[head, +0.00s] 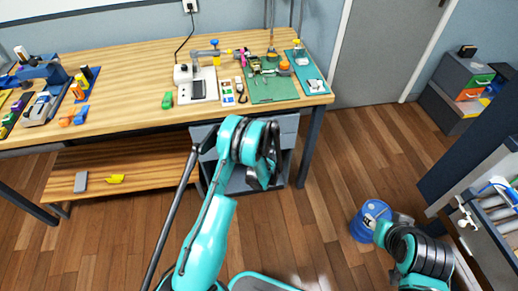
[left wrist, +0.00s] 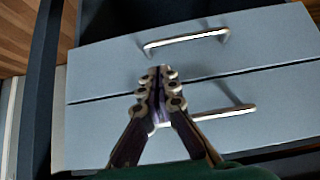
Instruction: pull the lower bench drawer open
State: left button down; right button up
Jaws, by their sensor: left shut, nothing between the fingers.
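The bench drawer unit (head: 288,141) hangs under the right end of the workbench, partly hidden by my left arm. In the left wrist view two grey drawer fronts lie one beyond the other, one with a bar handle (left wrist: 187,39) and one with a second bar handle (left wrist: 222,115). I cannot tell from that view which is the lower. My left gripper (left wrist: 157,78) is shut and empty, its tips over the seam between the fronts, apart from both handles. It also shows in the head view (head: 264,180). My right gripper (head: 397,219) is at the lower right, its fingers unclear.
The wooden workbench (head: 130,110) carries several tools and a green mat (head: 272,88). A low shelf (head: 140,170) lies under it to the left. A blue bucket (head: 364,226) stands on the floor by my right arm. A grey cabinet (head: 490,240) is at the far right.

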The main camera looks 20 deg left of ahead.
pick_arm(q)
jog(key=b+x, duration=0.3)
jog(key=x, duration=0.6)
jog(key=shift+w+f, duration=0.1)
